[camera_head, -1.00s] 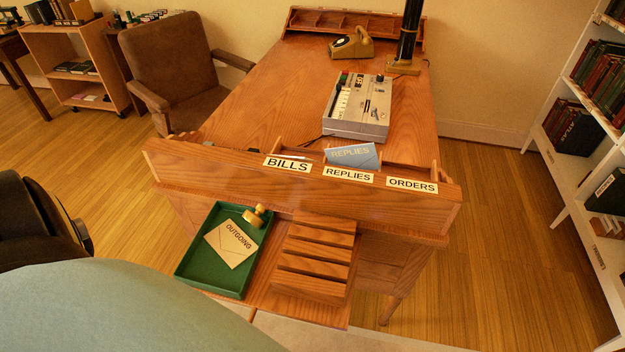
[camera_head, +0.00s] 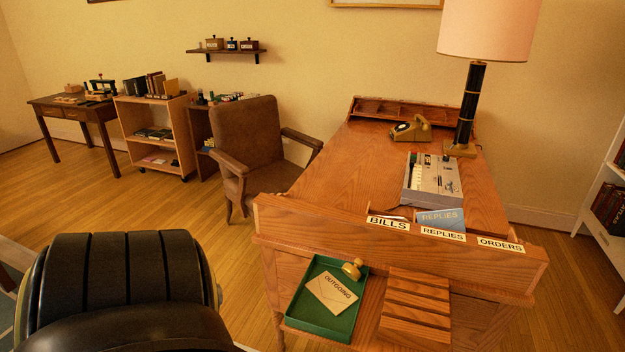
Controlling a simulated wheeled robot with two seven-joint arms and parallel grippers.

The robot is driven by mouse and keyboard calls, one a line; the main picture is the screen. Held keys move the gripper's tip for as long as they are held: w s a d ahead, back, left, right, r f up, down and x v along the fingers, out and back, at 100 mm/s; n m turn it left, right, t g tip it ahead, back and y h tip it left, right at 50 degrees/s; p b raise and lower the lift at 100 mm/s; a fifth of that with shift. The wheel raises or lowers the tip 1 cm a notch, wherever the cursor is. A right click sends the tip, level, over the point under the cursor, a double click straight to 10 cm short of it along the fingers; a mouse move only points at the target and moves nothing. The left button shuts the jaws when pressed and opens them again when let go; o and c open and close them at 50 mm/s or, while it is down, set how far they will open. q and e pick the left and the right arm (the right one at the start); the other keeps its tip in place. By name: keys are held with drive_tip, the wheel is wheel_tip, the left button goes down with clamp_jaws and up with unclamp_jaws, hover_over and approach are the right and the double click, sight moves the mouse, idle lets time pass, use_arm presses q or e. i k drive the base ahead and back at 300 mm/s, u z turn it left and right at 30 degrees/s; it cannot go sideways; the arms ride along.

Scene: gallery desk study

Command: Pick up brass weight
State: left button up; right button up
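A small brass weight (camera_head: 352,268) with a rounded knob sits at the upper right corner of the green tray (camera_head: 305,325), on the near side of the wooden desk. A cream envelope marked OUTGOING (camera_head: 331,292) lies in the tray beside the weight. Nothing covers the weight. Neither of my grippers is in view.
A slatted wooden rack (camera_head: 415,308) stands right of the tray. Behind it is a labelled letter ledge (camera_head: 330,225). A grey device (camera_head: 432,180), a telephone (camera_head: 410,128) and a lamp (camera_head: 468,110) stand farther back.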

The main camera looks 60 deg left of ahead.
sight(350, 270)
drive_tip(key=k, duration=0.2)
drive_tip(key=u, duration=1.25)
